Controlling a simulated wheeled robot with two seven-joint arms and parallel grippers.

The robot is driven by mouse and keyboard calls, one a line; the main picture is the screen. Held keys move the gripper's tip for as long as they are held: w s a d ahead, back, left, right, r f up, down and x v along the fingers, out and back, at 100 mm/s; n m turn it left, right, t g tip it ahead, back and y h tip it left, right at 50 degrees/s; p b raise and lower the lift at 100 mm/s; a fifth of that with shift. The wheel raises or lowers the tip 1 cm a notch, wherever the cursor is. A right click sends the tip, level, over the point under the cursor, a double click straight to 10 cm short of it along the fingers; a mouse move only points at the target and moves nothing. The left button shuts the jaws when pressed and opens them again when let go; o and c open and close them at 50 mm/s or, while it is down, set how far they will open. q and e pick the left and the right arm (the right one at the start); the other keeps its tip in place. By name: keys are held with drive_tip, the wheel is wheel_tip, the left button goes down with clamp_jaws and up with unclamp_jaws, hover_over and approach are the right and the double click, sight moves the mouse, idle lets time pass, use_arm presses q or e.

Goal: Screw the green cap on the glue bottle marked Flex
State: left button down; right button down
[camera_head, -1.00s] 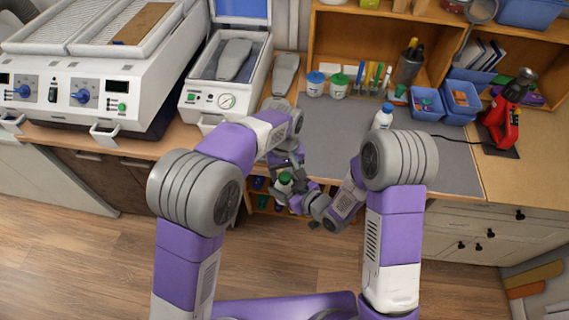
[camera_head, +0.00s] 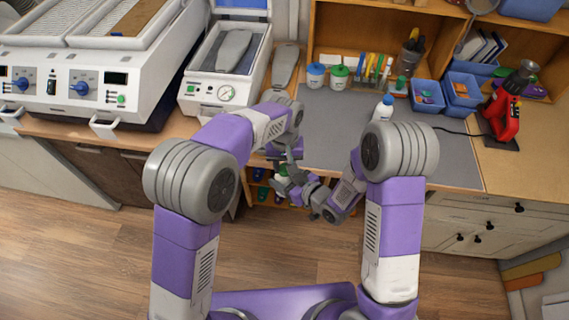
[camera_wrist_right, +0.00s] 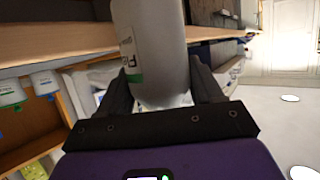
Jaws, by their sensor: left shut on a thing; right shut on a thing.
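The glue bottle (camera_wrist_right: 158,55) is a pale cylinder with a green-striped label; only part of its lettering can be read in the right wrist view. My right gripper (camera_wrist_right: 155,95) is shut around it, with a dark finger on each side. In the head view my right gripper (camera_head: 284,180) is in front of the bench edge and hides most of the bottle. My left gripper (camera_head: 285,158) is right above it, shut on the green cap. The cap is mostly hidden by the fingers, and its seating on the bottle cannot be seen.
A grey mat (camera_head: 335,130) covers the bench behind the grippers. On it stand a blue-lidded jar (camera_head: 315,78), a green-lidded jar (camera_head: 338,79) and a white bottle (camera_head: 383,108). Blue bins (camera_head: 427,98) and a red tool (camera_head: 505,112) are at the right. Below the bench edge is a shelf with small bottles.

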use_arm(q)
drive_tip(key=m, duration=0.5)
drive_tip(key=shift+m, duration=0.4)
drive_tip(key=c, duration=0.7)
unclamp_jaws()
drive_tip(key=shift+c, duration=0.2)
drive_tip(key=shift+r, duration=2.3)
drive_tip(key=shift+c, duration=1.3)
drive_tip(key=shift+s+d+r, duration=0.15)
drive_tip(key=shift+r, duration=0.05)
drive_tip(key=shift+r+m, duration=0.4)
drive_tip(key=shift+r, duration=1.1)
